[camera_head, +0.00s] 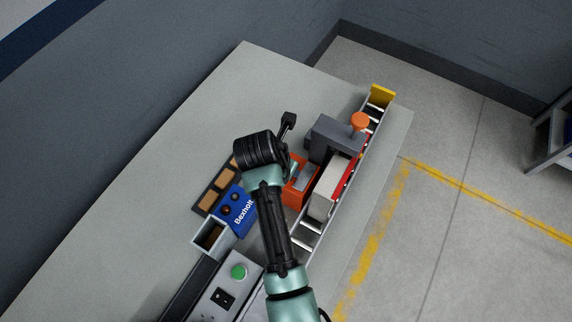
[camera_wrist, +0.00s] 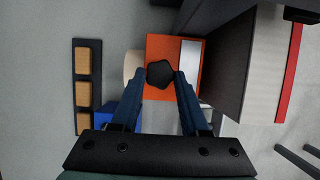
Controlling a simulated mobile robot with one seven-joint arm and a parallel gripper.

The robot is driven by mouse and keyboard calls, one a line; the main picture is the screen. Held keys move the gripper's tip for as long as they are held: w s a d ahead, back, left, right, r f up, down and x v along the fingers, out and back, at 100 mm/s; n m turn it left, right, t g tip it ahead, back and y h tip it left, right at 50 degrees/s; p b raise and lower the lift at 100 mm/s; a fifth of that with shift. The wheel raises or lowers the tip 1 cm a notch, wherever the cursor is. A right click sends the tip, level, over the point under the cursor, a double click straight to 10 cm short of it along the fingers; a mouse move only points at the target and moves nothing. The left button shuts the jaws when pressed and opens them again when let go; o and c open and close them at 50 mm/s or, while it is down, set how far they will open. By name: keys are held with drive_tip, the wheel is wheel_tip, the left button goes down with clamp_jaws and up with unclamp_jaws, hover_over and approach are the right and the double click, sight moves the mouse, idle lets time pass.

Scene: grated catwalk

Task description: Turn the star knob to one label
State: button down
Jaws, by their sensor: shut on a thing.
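The star knob (camera_wrist: 160,73) is black and sits on an orange box (camera_wrist: 160,45) in the wrist view. My gripper (camera_wrist: 161,78) has its two blue fingers closed on the knob's sides, from left and right. A pale plate (camera_wrist: 190,62) lies on the box to the right of the knob; I can read no labels on it. In the head view the orange box (camera_head: 296,194) is partly covered by my arm, and the knob and fingertips are hidden.
A grey machine (camera_head: 335,133) with an orange cap stands close right of the box, beside a conveyor (camera_head: 309,240). A blue Bexholt box (camera_head: 237,207), a tray of brown blocks (camera_wrist: 89,92) and a green-button panel (camera_head: 238,272) are nearby. The table's far end is clear.

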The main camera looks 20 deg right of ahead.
drive_tip(key=shift+r+m+p, duration=0.1)
drive_tip(key=shift+m+p, duration=0.25)
drive_tip(key=shift+m, duration=0.05)
drive_tip(key=m, duration=0.1)
drive_tip(key=m+g+p, duration=0.1)
drive_tip(key=shift+w+m+h, duration=0.2)
drive_tip(key=shift+m+h, duration=0.2)
drive_tip(key=m+g, duration=0.1)
drive_tip(key=m, duration=0.1)
drive_tip(key=m+g+p, duration=0.1)
drive_tip(key=m, duration=0.1)
drive_tip(key=shift+w+a+m, duration=0.1)
drive_tip(key=shift+w+m, duration=0.1)
drive_tip(key=shift+m, duration=0.1)
drive_tip(key=m, duration=0.1)
drive_tip(key=m+g+b, duration=0.1)
drive_tip(key=m, duration=0.2)
drive_tip(key=shift+w+m+g, duration=0.25)
drive_tip(key=shift+m+g, duration=0.05)
drive_tip(key=shift+g, duration=0.1)
drive_tip(key=m+b, duration=0.1)
drive_tip(key=m, duration=0.1)
drive_tip(key=m+g+y+b, duration=0.1)
drive_tip(key=m+b, duration=0.1)
drive_tip(key=shift+w+d+m+y, duration=0.1)
drive_tip(key=shift+d+m+y, duration=0.1)
drive_tip(key=shift+m+y, duration=0.15)
drive_tip(key=shift+m, duration=0.25)
drive_tip(key=shift+c, duration=2)
unclamp_jaws()
